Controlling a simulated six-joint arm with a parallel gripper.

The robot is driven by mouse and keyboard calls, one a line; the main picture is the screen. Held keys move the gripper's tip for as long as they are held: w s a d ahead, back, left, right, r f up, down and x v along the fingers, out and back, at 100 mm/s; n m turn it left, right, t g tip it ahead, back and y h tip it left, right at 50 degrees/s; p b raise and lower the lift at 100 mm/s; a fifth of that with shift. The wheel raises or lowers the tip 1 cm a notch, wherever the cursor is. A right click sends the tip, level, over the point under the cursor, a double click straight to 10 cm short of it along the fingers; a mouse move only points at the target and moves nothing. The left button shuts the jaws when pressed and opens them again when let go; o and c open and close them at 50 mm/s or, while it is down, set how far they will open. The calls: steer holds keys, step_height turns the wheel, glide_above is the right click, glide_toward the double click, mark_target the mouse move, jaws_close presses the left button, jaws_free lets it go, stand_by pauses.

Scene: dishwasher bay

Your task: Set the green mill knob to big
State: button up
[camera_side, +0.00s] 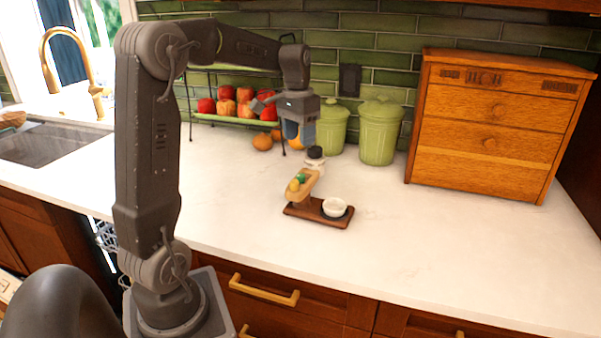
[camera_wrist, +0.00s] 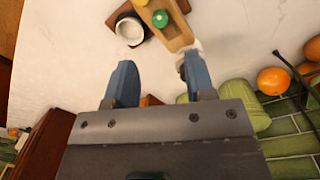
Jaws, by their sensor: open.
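The mill is a small light-wood body (camera_side: 303,184) on a dark wooden tray (camera_side: 300,211). On it are a green knob (camera_side: 300,178) and a yellow knob (camera_side: 294,185). In the wrist view the green knob (camera_wrist: 160,18) lies on the wooden body near the top edge, with the yellow knob (camera_wrist: 140,2) cut by the edge. Any size marking is too small to read. My gripper (camera_side: 300,140) is above and behind the mill, near a black-capped white part (camera_side: 315,153). In the wrist view my gripper (camera_wrist: 152,72) has blue fingers apart, nothing between them; the knob is beyond their tips.
Green canisters (camera_side: 379,133), a fruit rack (camera_side: 236,119) and loose oranges (camera_side: 262,142) stand behind. A wooden drawer box (camera_side: 492,125) is at right. The counter in front and to the right is clear.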

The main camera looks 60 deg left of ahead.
mark_target(301, 175)
steer(key=f, duration=1)
steer(key=shift+w+d+f, duration=0.1)
steer(key=shift+d+f, duration=0.05)
steer(key=shift+d, duration=0.1)
jaws_close()
steer(key=shift+n, duration=0.4)
steer(key=n, duration=0.5)
steer(key=shift+n, duration=0.3)
steer(key=n, duration=0.5)
steer(key=shift+n, duration=0.4)
steer(key=shift+y, duration=0.3)
